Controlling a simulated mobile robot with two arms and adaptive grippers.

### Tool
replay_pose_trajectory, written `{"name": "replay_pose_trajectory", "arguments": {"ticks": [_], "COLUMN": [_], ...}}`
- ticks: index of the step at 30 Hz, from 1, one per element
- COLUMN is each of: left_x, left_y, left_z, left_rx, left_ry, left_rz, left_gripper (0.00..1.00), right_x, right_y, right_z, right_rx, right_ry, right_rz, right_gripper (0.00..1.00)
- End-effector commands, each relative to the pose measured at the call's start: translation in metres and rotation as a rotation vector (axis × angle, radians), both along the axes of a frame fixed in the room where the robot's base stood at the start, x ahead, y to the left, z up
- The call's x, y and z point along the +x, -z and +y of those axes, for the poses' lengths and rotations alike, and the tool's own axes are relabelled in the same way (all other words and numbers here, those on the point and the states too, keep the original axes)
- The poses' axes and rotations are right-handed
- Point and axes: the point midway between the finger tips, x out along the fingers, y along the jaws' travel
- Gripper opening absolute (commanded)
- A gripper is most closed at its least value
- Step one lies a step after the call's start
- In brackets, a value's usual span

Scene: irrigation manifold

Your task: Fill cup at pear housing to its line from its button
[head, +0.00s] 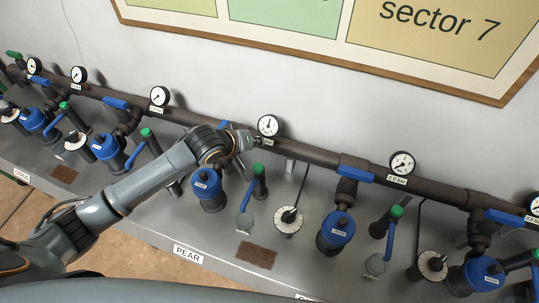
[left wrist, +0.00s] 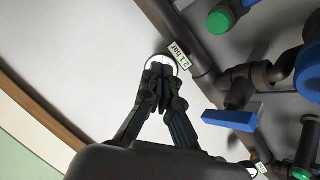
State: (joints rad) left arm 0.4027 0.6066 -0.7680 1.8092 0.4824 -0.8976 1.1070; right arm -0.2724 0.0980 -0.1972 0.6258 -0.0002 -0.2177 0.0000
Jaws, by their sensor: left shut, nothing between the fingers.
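The PEAR label (head: 188,254) is on the bench's front edge. A blue housing (head: 208,190) hangs from the pipe above it, partly behind my left arm. To its right stand a green-capped fitting (head: 259,170) with a blue tube and a small grey round piece (head: 245,222); I cannot tell whether that piece is a cup. My left gripper (head: 246,139) is near the pipe, left of a gauge (head: 268,125). In the left wrist view its fingers (left wrist: 160,72) are shut and empty, in front of a gauge by a 2.1 bar tag. My right gripper is out of view.
A dark pipe (head: 320,156) with several gauges and blue levers runs along the wall. A white dial (head: 288,220) and a brown mat (head: 256,255) are right of the PEAR label. More blue housings (head: 337,230) stand on both sides.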

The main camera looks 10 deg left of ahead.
Motion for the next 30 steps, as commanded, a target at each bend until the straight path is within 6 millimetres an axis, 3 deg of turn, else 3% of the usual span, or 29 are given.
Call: {"name": "replay_pose_trajectory", "arguments": {"ticks": [4, 9, 12, 16, 22, 30], "left_x": [0.0, 0.0, 0.0, 0.0, -0.001, 0.0], "left_y": [0.0, 0.0, 0.001, 0.005, 0.021, 0.062], "left_z": [0.001, 0.001, 0.0, 0.001, 0.001, 0.001], "left_rx": [0.0, 0.001, 0.001, 0.002, 0.003, 0.002], "left_ry": [-0.001, -0.001, -0.001, -0.001, -0.001, 0.0], "left_rz": [0.001, 0.0, 0.0, 0.002, 0.003, -0.001], "left_gripper": [0.0, 0.0, 0.0, 0.0, 0.0, 0.0], "right_x": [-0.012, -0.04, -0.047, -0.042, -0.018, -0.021], "right_y": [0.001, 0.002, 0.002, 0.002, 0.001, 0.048], "right_z": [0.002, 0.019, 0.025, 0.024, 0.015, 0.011], "right_rx": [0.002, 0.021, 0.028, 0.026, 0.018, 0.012], "right_ry": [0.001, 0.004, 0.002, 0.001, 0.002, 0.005], "right_rz": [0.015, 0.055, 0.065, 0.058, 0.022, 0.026], "right_gripper": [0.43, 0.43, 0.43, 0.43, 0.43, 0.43]}}
